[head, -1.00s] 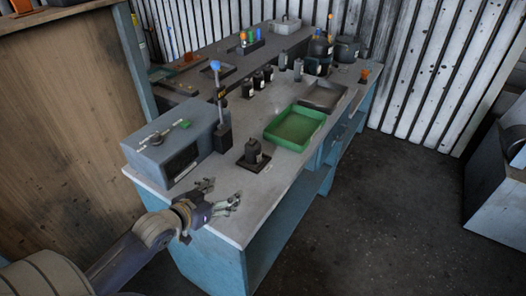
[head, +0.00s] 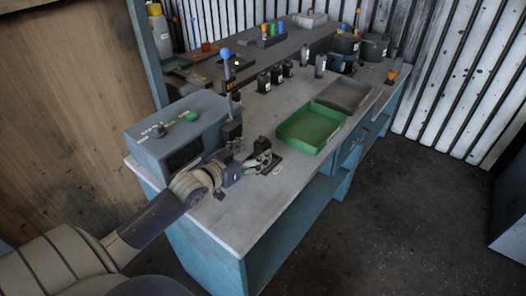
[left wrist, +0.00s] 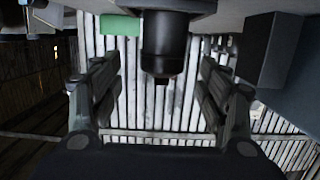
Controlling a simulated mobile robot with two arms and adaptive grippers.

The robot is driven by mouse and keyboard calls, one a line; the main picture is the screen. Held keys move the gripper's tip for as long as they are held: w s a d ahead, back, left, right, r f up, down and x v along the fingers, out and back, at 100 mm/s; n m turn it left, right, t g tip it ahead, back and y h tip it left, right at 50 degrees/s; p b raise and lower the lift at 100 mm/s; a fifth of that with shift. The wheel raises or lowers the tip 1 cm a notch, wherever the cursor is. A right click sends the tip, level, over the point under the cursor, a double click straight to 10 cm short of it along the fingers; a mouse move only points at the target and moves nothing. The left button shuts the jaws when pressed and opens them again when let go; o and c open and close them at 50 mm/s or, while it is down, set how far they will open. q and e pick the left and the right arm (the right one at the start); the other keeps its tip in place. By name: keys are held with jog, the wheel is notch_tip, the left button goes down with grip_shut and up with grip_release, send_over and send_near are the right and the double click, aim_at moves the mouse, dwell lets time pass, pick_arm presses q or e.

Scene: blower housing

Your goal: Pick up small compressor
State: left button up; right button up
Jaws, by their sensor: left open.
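The small compressor, a dark upright cylinder, stands on a dark square pad on the bench. In the head view its top (head: 262,145) shows just behind my left gripper (head: 260,164), which hides its lower part. In the left wrist view, which looks upside down, the compressor (left wrist: 165,40) hangs at the top middle, between the two spread fingers and apart from both. My left gripper is open and empty, low over the bench at the compressor's near side. My right gripper is not in view.
A grey box unit (head: 180,130) stands close on the left, with a blue-knobbed lever (head: 226,70) behind it. A green tray (head: 310,128) and a dark tray (head: 345,95) lie to the right. Several black bottles stand farther back. The bench's front strip is clear.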

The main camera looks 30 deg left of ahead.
aim_at(257, 147)
pick_arm(q)
jog(key=shift+w, duration=0.15)
jog(key=shift+w+p, duration=0.3)
jog(key=shift+w, duration=0.4)
jog(key=x, duration=0.3)
jog(key=shift+a+f, duration=0.15)
jog(key=shift+w, duration=0.25)
jog(key=c, duration=1.6)
jog(key=shift+c, duration=0.2)
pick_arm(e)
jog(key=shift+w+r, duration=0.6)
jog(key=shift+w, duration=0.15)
